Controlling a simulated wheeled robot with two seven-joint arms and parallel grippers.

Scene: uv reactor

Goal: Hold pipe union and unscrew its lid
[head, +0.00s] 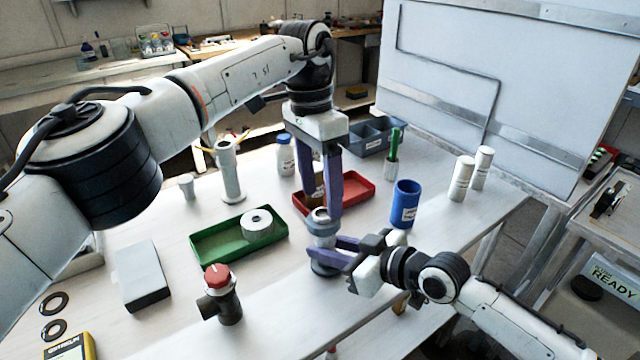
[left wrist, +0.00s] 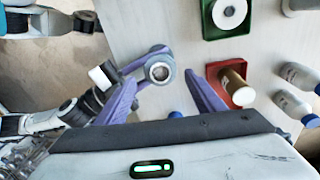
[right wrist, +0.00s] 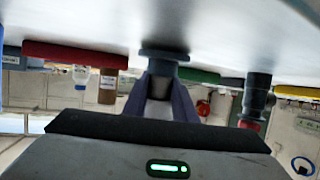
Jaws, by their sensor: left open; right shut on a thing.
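The pipe union (head: 322,229), a grey-blue fitting with a wide round base, stands upright near the table's front edge. My right gripper (head: 334,250) reaches in from the right and is shut on its lower body. In the right wrist view, the union's flange (right wrist: 164,54) shows between the right fingertips. The left wrist view shows the union's round lid (left wrist: 159,71) from above, nearer the left finger.
A red tray (head: 358,187) with a brown bottle lies just behind. A green tray (head: 205,250) with a white roll and a red-knobbed valve (head: 222,295) are to the left. A blue cup (head: 405,204) stands to the right. The front table strip is mostly clear.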

